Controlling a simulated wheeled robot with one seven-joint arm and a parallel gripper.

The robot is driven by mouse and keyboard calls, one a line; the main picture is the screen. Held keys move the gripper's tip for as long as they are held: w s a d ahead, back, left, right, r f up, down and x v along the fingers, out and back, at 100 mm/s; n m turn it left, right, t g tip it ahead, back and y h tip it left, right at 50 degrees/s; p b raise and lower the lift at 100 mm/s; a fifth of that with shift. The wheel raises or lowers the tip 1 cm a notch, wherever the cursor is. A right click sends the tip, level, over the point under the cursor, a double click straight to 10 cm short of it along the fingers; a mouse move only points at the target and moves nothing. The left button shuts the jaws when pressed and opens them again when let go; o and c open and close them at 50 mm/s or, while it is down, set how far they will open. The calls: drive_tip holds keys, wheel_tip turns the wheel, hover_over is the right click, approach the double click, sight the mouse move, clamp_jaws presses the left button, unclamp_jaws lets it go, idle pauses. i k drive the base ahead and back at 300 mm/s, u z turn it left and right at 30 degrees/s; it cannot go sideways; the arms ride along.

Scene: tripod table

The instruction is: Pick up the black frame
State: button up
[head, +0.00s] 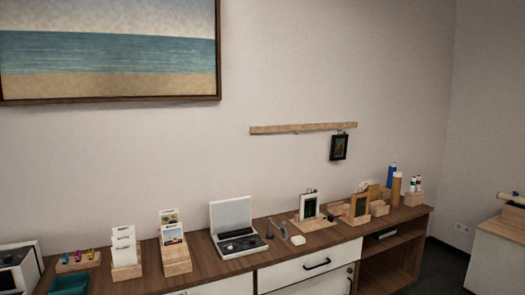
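A small black frame (339,147) with a dark picture hangs on the wall below a narrow wooden rail (300,128), near the rail's right end. It hangs upright, clear of the sideboard below it.
A brown wooden sideboard (205,268) runs along the wall. It holds card holders (175,258), an open white case (232,226), small tools, wooden boxes and a blue bottle (391,180). A large seascape (110,52) hangs upper left. The wall around the black frame is bare.

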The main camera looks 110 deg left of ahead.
sight(339, 143)
drive_tip(key=u, duration=2.85)
drive_tip(key=i, duration=0.95)
drive_tip(key=z, duration=0.55)
drive_tip(key=i, duration=2.05)
drive_tip(key=u, duration=0.2)
drive_tip(key=i, duration=0.95)
drive_tip(key=u, duration=1.35)
drive_tip(key=i, duration=0.8)
drive_tip(key=u, duration=1.05)
drive_tip(key=i, duration=0.3)
drive_tip(key=u, duration=0.2)
